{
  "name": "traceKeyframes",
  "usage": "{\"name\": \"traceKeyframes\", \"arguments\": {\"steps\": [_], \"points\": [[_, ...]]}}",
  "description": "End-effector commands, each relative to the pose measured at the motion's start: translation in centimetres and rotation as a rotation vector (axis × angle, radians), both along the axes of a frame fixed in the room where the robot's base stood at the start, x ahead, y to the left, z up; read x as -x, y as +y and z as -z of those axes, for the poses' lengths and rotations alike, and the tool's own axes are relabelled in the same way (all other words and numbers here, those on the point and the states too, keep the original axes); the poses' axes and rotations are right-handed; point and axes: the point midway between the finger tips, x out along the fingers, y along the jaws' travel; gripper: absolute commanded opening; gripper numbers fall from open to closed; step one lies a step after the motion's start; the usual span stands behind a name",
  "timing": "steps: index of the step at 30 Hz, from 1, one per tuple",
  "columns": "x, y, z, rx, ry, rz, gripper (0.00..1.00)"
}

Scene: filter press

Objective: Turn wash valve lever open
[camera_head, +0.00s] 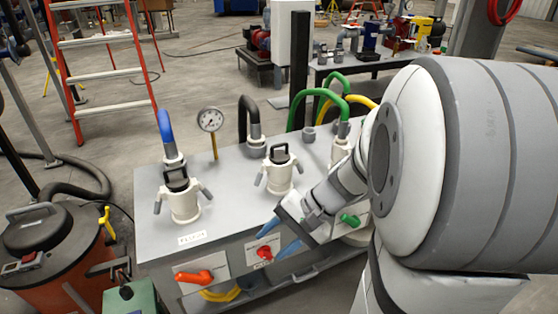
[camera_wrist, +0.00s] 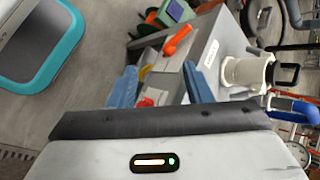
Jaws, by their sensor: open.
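Three valve levers sit on the front of the grey bench (camera_head: 150,225): an orange one (camera_head: 195,276) at left, a red one (camera_head: 264,252) in the middle and a green one (camera_head: 349,219) at right. I cannot read which is the wash valve. My gripper (camera_head: 279,240) is open, its blue fingers close to the red lever. In the wrist view the red lever (camera_wrist: 147,101) shows partly between the fingers (camera_wrist: 160,86), low down and partly hidden by the gripper body. I cannot tell whether they touch. The orange lever (camera_wrist: 178,38) lies beyond the fingertips.
White capped fittings (camera_head: 183,200) and a pressure gauge (camera_head: 210,120) stand on the bench top. Blue, black and green hoses rise behind them. A red drum (camera_head: 60,255) stands at left, with a red ladder (camera_head: 105,70) behind. My arm hides the bench's right end.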

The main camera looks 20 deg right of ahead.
Motion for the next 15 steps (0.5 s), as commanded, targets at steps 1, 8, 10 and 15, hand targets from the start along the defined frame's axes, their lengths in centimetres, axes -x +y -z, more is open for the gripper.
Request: {"name": "traceKeyframes", "arguments": {"steps": [1, 8, 10, 15], "points": [[-1.3, -1.2, 3.9, -0.096, 0.007, 0.102, 0.45], [-7.5, -10.4, 11.7, -0.498, -0.115, 0.593, 0.45], [-8.5, -14.5, 14.1, -0.592, -0.182, 0.746, 0.45], [-8.6, -24.2, 19.2, -0.736, -0.353, 1.07, 0.45]]}}
